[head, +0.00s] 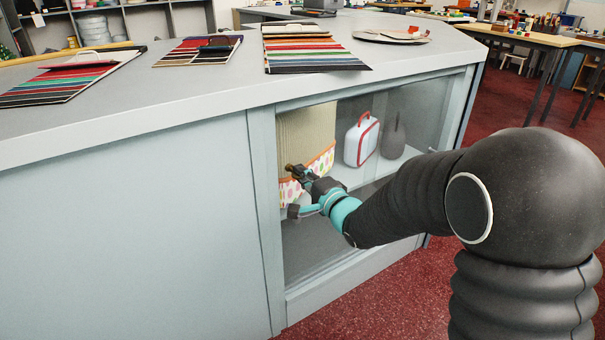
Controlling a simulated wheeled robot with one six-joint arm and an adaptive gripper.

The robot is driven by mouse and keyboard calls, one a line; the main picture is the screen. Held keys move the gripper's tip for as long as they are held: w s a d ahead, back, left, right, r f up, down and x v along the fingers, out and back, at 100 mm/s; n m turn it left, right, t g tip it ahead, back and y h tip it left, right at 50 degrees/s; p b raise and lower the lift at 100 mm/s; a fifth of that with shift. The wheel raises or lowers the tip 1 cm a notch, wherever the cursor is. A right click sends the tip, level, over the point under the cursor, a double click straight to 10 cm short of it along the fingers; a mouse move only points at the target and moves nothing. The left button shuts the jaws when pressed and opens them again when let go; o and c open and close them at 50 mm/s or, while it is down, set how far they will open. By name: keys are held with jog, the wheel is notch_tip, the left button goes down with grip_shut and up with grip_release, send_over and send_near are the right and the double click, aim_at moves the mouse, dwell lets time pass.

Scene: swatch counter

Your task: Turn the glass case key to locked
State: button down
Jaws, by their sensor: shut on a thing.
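The glass case (420,118) is set into the front of a pale grey counter, with a glass pane in a grey frame. My gripper (297,178), dark with teal parts, is in front of the pane near its left side. It is shut on a small brownish piece at its tips, which looks like the key (290,168). The lock and most of the key are hidden or too small to make out, so I cannot tell which way the key is turned.
Inside the case are a white, red-edged bag (361,139), a dark grey item (393,135) and a beige piece with a dotted band. Striped swatch boards (312,50) lie on the countertop (205,90). Red floor (395,300) is open below right.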

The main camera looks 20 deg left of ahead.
dwell(0.3)
jog(key=c, duration=1.3)
grip_release()
jog(key=shift+d, duration=0.1)
jog(key=v, duration=1.1)
jog(key=shift+s+d, duration=0.25)
jog(key=shift+s, duration=0.1)
